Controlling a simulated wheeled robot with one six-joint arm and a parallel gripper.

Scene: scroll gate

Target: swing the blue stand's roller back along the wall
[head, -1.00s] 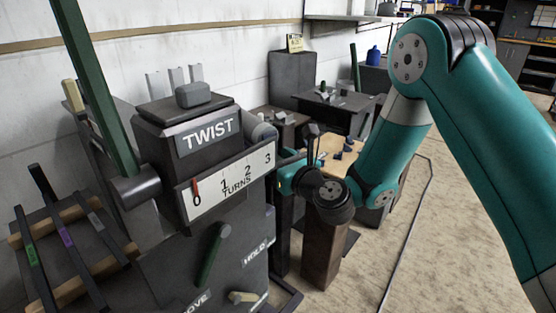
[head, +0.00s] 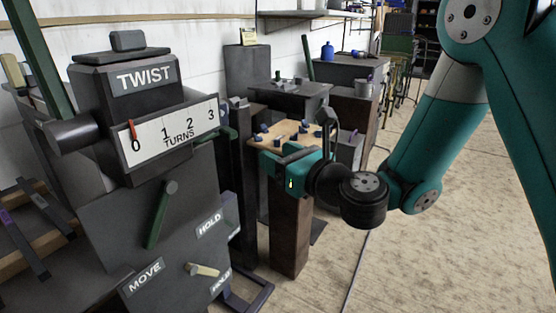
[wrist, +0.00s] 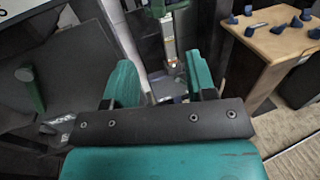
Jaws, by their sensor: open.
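My gripper (head: 282,163) is in the middle of the head view, in front of the wooden-topped table and right of the TWIST machine. In the wrist view its two teal fingers (wrist: 160,80) stand apart with nothing between them. Beyond the fingers is an upright pale metal post (wrist: 170,48) with an orange label and a green part on top. I cannot tell whether it belongs to the blue stand. No clearly blue stand or roller can be made out; the area behind the machine and my gripper is partly hidden.
The dark TWIST machine (head: 147,78) with a green lever (head: 160,215) fills the left. The wooden-topped table (head: 290,134) holds several blue pegs, and also shows in the wrist view (wrist: 272,45). A dark frame (head: 250,298) lies low beside the machine. Floor (head: 440,240) at right is clear.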

